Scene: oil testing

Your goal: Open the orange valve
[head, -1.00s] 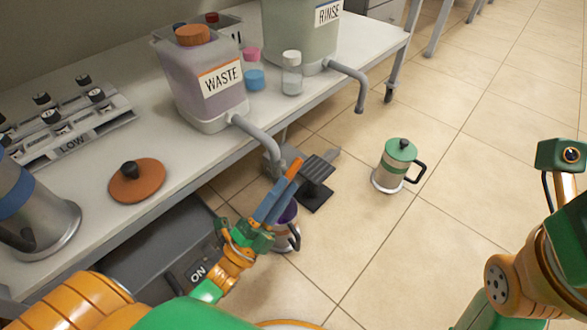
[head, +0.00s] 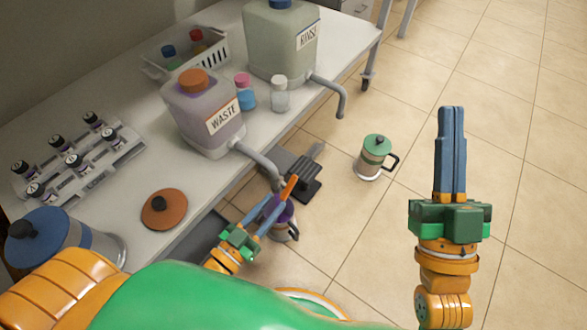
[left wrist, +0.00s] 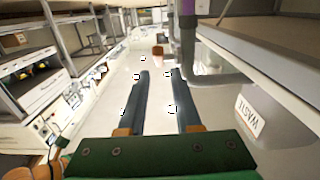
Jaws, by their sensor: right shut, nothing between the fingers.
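The orange valve (head: 289,187) is a small orange lever at the end of the grey spout (head: 258,165) of the WASTE tank (head: 204,115). In the left wrist view an orange piece, apparently the valve (left wrist: 158,51), shows ahead of the fingers, roughly midway between them. My left gripper (head: 277,204) is open, its two blue fingers apart and empty, with the tips close to the valve; I cannot tell whether they touch it. My right gripper (head: 451,110) is shut and empty, its fingers upright over the floor at the right.
A purple-topped mug (head: 285,221) stands below the spout, partly hidden by my left fingers. A green-lidded mug (head: 375,157) stands to the right. The RINSE tank (head: 281,50), a basket (head: 211,63), a vial rack (head: 117,160) and an orange lid (head: 164,210) are on the table.

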